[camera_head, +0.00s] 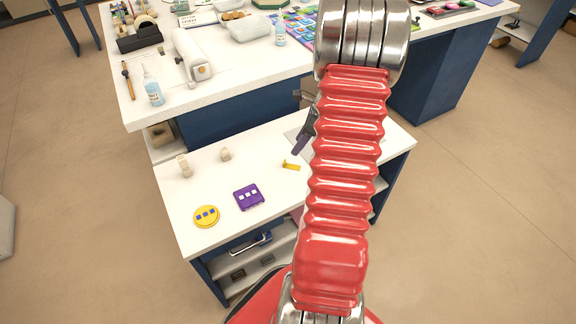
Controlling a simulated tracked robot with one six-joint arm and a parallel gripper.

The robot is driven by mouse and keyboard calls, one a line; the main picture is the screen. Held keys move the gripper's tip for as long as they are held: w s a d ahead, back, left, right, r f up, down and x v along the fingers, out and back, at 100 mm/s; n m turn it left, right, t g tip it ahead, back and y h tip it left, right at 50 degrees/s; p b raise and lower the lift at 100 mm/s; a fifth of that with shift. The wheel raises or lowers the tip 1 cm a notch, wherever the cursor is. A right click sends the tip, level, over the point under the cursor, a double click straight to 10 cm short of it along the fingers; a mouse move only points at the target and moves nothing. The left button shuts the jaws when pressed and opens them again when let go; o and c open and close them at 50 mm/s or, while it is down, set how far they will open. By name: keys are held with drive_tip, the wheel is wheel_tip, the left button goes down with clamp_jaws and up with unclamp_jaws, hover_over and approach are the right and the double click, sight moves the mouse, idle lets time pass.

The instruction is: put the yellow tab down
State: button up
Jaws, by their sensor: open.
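The yellow tab (291,165) is a small piece that appears to lie on the white top of the low bench (230,229), left of my red arm. My gripper (302,142) is just above and to the right of the tab in the picture. It is partly hidden behind my arm, with a dark purple finger-like part showing. It is open, and the tab shows apart from it. A round yellow piece (206,216) and a square purple piece (248,197), each with small blue or white squares, lie towards the bench's front left.
Two small beige blocks (184,166) (225,154) stand on the bench's left side. The bench's middle left is clear.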

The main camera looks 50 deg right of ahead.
hover_over(285, 162)
drive_tip(key=s+d, duration=0.2)
drive_tip(key=f, duration=0.5)
drive_tip(key=shift+s+a+f, duration=0.2)
drive_tip(key=shift+f, duration=0.1)
drive_tip(key=shift+x, duration=2.55)
drive_tip(key=shift+w+a, duration=0.1)
drive_tip(key=shift+c, duration=0.5)
clamp_jaws()
